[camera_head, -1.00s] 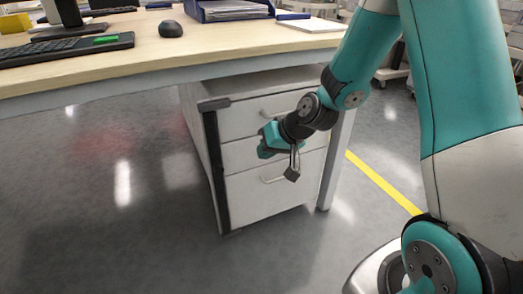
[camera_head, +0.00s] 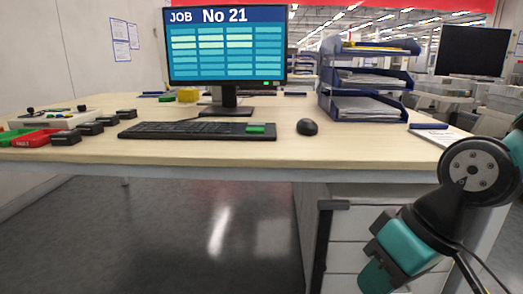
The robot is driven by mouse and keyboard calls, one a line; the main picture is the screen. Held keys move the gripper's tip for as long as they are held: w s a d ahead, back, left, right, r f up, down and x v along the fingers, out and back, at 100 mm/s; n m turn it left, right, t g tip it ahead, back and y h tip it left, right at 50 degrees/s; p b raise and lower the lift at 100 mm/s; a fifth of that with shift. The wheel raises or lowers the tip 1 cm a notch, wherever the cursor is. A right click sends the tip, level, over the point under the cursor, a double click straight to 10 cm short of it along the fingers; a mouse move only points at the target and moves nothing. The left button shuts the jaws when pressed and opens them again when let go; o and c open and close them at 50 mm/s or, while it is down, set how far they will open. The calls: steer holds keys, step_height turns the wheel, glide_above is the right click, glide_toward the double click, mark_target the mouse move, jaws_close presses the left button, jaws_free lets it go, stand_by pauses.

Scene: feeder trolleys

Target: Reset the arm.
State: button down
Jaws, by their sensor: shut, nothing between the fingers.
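My arm comes in from the right edge in the head view. My gripper (camera_head: 388,258) is at the lower right, teal and dark grey, in front of the white drawer unit (camera_head: 345,225) under the desk. It is shut and holds nothing. Part of my arm is cut off by the right and lower picture edges.
The desk (camera_head: 300,160) carries a monitor (camera_head: 227,45) showing "JOB No 21", a keyboard (camera_head: 195,131), a mouse (camera_head: 307,127) and blue paper trays (camera_head: 368,107). Small dark boxes and red and green trays stand at the left. The floor (camera_head: 180,235) left of the drawers is clear.

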steer(key=s+r+n+g+p, duration=0.1)
steer(key=s+r+n, duration=0.15)
steer(key=s, duration=0.35)
step_height(320, 180, up, 38)
steer(key=m+p, duration=0.1)
steer(key=p, duration=3.6)
steer(key=shift+w+r+h+p, duration=0.15)
steer(key=shift+r+h+p, duration=0.1)
steer(key=shift+h+p, duration=0.15)
